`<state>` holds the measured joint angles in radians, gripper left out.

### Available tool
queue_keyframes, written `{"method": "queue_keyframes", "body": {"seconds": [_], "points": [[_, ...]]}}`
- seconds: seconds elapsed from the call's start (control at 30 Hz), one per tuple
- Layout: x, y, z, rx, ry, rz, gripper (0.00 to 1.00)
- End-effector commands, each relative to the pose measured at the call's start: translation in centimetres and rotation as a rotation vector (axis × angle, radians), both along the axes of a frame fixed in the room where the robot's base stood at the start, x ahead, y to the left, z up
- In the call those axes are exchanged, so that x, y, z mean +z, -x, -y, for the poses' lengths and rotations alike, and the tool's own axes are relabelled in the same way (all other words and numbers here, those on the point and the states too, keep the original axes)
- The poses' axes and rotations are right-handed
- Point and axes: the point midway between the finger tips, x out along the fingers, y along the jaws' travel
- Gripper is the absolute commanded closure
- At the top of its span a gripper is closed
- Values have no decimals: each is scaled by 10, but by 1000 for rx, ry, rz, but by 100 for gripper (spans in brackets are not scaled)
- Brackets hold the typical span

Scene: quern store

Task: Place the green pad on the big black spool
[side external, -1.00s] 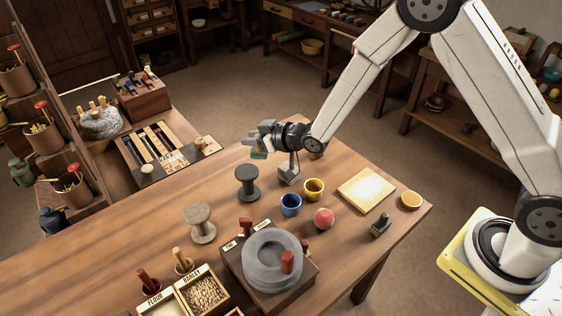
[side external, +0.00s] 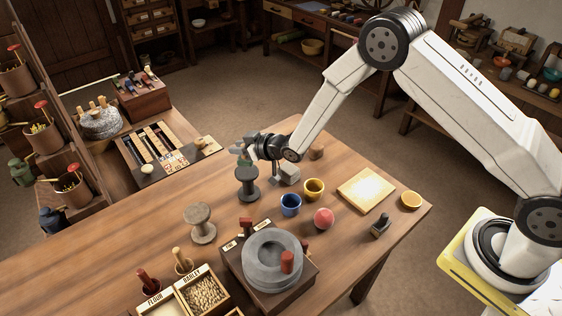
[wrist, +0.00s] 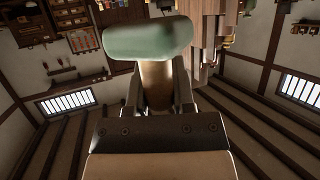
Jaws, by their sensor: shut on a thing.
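The big black spool (side external: 247,184) stands upright on the wooden table in the side view. My gripper (side external: 247,153) is above the spool, pointing roughly sideways. The green pad (side external: 241,161) shows small at its fingertips, near the spool's top; I cannot tell whether they touch. In the wrist view, the green pad (wrist: 150,38) is a rounded block with a tan stem (wrist: 157,88), and my gripper (wrist: 158,95) is shut on that stem. The spool does not show in the wrist view.
A grey block (side external: 288,173) stands just right of the spool. Blue (side external: 290,205) and yellow (side external: 314,190) cups are to the lower right. The stone quern (side external: 270,265) is in front.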

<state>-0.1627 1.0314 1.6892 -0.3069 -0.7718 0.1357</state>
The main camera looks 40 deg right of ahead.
Motion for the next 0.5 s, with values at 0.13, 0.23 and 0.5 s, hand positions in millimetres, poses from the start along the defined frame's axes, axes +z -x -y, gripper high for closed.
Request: {"method": "queue_keyframes", "body": {"seconds": [0.13, 0.23, 0.5], "points": [[-14, -2, -1, 0, 0, -3, 100], [-24, -2, 0, 0, 0, -1, 100], [-34, -2, 0, 0, 0, 0, 100]]}}
